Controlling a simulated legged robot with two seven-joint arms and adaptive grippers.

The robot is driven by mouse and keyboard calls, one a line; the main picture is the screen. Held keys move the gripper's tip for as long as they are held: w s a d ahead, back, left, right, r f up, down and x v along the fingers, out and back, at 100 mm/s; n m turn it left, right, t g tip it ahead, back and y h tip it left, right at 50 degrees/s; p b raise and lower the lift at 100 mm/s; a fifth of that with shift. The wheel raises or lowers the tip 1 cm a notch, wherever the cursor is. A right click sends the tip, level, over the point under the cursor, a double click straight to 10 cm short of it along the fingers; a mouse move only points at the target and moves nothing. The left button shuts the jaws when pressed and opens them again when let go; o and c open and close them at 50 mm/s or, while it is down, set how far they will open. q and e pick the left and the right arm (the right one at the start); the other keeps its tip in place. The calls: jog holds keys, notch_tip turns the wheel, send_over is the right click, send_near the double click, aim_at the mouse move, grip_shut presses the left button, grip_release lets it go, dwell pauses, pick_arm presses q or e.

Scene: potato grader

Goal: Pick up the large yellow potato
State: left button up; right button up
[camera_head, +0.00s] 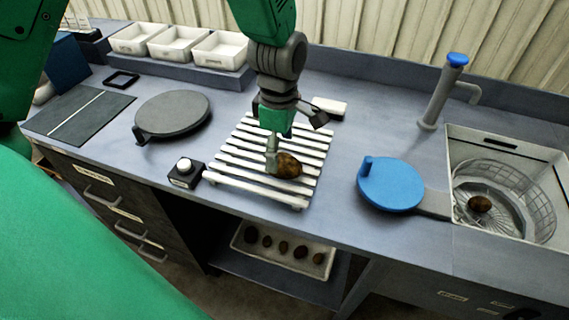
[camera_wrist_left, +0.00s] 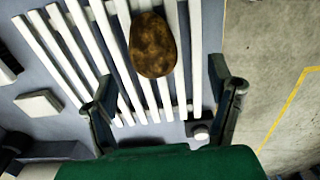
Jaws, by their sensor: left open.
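A large yellow-brown potato (camera_head: 289,165) lies on a white slatted rack (camera_head: 240,188) on the worktop. In the left wrist view the potato (camera_wrist_left: 153,46) is ahead of my left gripper, across the slats, a little nearer the left finger in line. My left gripper (camera_head: 292,140) is open over the rack; one finger hides the potato's left edge in the head view. In the left wrist view the open fingers (camera_wrist_left: 164,80) stand apart with nothing held between them. I cannot tell whether a finger touches the potato. My right gripper is not in view.
A button box (camera_head: 186,173) stands left of the rack, a grey round plate (camera_head: 172,115) farther left. White bins (camera_head: 220,50) stand behind. A lower tray (camera_head: 283,259) holds several potatoes.

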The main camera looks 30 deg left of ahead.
aim_at(285, 159)
pick_arm(q)
jog(key=shift+w+f, duration=0.15)
jog(key=shift+f, duration=0.7)
jog(key=f, duration=0.4)
jog(key=shift+w+d, duration=0.25)
jog(key=shift+d, duration=0.1)
jog(key=shift+w+f, duration=0.15)
jog(key=shift+f, duration=0.4)
jog(key=shift+a, duration=0.15)
jog(key=c, duration=1.4)
